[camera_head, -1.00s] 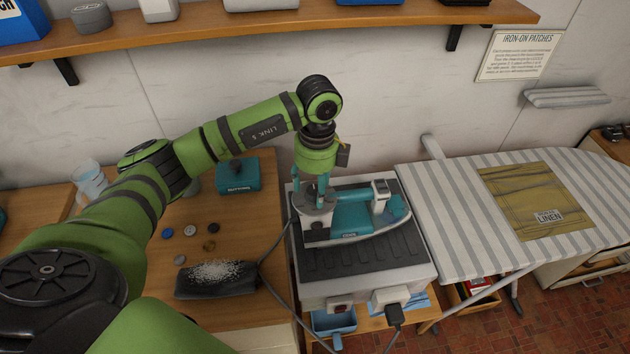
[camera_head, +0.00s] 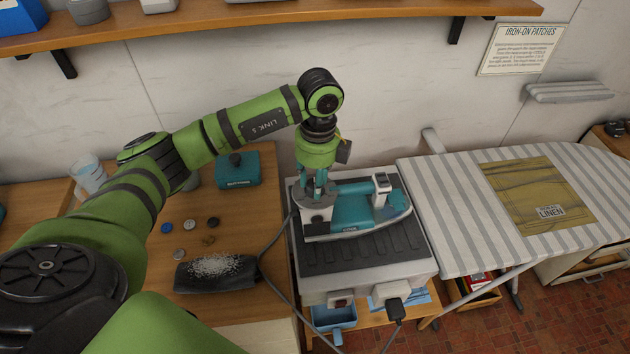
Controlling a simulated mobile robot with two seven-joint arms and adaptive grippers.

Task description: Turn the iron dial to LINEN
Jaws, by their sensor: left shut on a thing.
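A teal and white iron (camera_head: 352,218) lies on the dark ribbed top of a white stand (camera_head: 365,286). Its grey dial (camera_head: 316,195) is at the left end of the iron. My left gripper (camera_head: 321,190) points straight down from above and is shut on the dial. The fingers hide part of the dial, and I cannot read its markings from here. My right gripper does not show.
A striped ironing board (camera_head: 451,215) with an olive cloth labelled LINEN (camera_head: 538,194) is to the right. Left are a black tray of white grains (camera_head: 214,276), several buttons, a teal box (camera_head: 237,174) and a clear cup (camera_head: 89,176). A cord (camera_head: 268,278) runs left of the stand.

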